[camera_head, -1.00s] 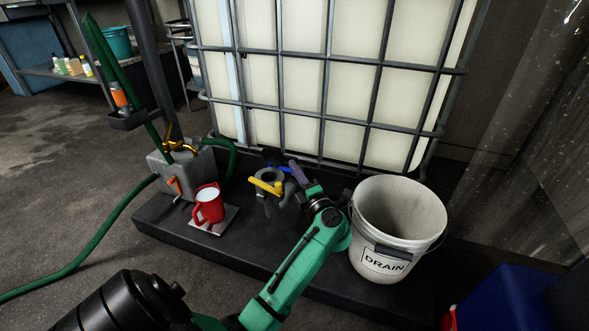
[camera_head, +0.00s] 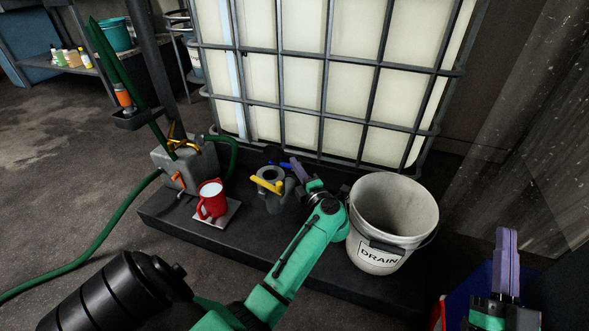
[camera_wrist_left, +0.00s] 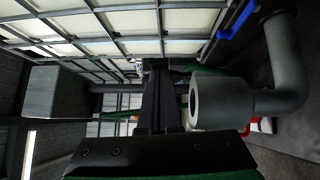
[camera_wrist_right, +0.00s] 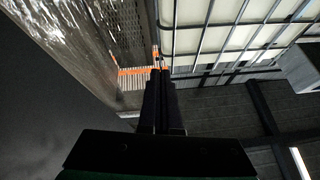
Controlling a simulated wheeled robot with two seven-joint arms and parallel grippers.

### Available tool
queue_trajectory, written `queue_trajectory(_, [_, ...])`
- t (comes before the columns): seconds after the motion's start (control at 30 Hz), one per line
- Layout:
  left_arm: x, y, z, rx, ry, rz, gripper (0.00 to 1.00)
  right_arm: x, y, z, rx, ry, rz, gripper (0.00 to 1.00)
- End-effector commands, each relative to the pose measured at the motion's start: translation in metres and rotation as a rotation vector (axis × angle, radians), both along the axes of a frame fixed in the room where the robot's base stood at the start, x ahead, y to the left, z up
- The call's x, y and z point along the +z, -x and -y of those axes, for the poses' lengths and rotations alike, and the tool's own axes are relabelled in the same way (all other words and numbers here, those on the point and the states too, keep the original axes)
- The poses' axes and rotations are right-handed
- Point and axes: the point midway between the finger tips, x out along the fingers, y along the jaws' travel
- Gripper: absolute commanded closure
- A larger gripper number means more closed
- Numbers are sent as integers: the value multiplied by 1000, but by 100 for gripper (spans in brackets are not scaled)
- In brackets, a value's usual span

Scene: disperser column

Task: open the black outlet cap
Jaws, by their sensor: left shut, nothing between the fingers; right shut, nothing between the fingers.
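A grey outlet pipe elbow (camera_head: 278,195) stands on the black platform in front of the caged tank, with a yellow lever (camera_head: 268,186) and a blue handle (camera_head: 281,163) by it. In the left wrist view its round grey end (camera_wrist_left: 195,103) lies just right of my fingers. I cannot clearly make out the black outlet cap; dark parts behind the elbow blend together. My left gripper (camera_head: 296,163) is shut and empty, just right of the elbow; any contact is unclear. My right gripper (camera_head: 507,232) is shut and empty, raised at the far right.
A white bucket marked DRAIN (camera_head: 389,256) stands right of my left arm. A red jug (camera_head: 211,199) sits on a small plate (camera_head: 229,214) at the left. A grey block (camera_head: 176,171) with a green hose (camera_head: 85,252) stands farther left. The caged tank (camera_head: 345,95) blocks the back.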

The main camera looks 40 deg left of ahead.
Motion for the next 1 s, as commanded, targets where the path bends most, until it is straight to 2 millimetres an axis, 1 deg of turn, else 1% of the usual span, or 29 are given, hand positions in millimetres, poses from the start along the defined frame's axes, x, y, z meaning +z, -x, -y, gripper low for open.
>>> queue_trajectory(0.03, [3,0,0,0,3,-6,100,-21,1,-3,8,12,-69,100])
queue_trajectory(0.07, [3,0,0,1,5,-9,100,-34,2,-4,13,19,-108,100])
queue_trajectory(0.1, [3,-1,0,1,6,-13,100,-52,4,-6,20,27,-159,100])
queue_trajectory(0.17, [3,-1,0,1,9,-20,100,-78,8,-9,32,40,-238,100])
queue_trajectory(0.3, [4,-2,0,0,15,-36,100,-135,26,-14,55,67,-406,100])
queue_trajectory(0.37, [4,-2,0,0,17,-43,100,-158,36,-16,66,78,-474,100])
queue_trajectory(0.4, [4,-3,0,0,18,-48,100,-173,43,-17,73,85,-519,100])
queue_trajectory(0.5, [5,-3,-1,0,22,-60,100,-207,64,-19,90,101,-627,100])
queue_trajectory(0.6, [5,-4,-1,0,27,-71,100,-239,87,-20,108,116,-729,100])
queue_trajectory(0.67, [5,-4,-1,0,29,-77,100,-255,102,-21,118,123,-787,100])
queue_trajectory(0.7, [5,-4,-1,0,31,-83,100,-266,112,-21,124,128,-826,100])
queue_trajectory(0.73, [5,-4,-1,0,32,-85,100,-272,117,-21,128,132,-847,100])
queue_trajectory(0.87, [6,-5,-1,0,30,-85,100,-282,132,-22,138,140,-898,100])
queue_trajectory(1.0, [6,-6,-2,0,30,-85,100,-276,129,-22,140,144,-896,100])
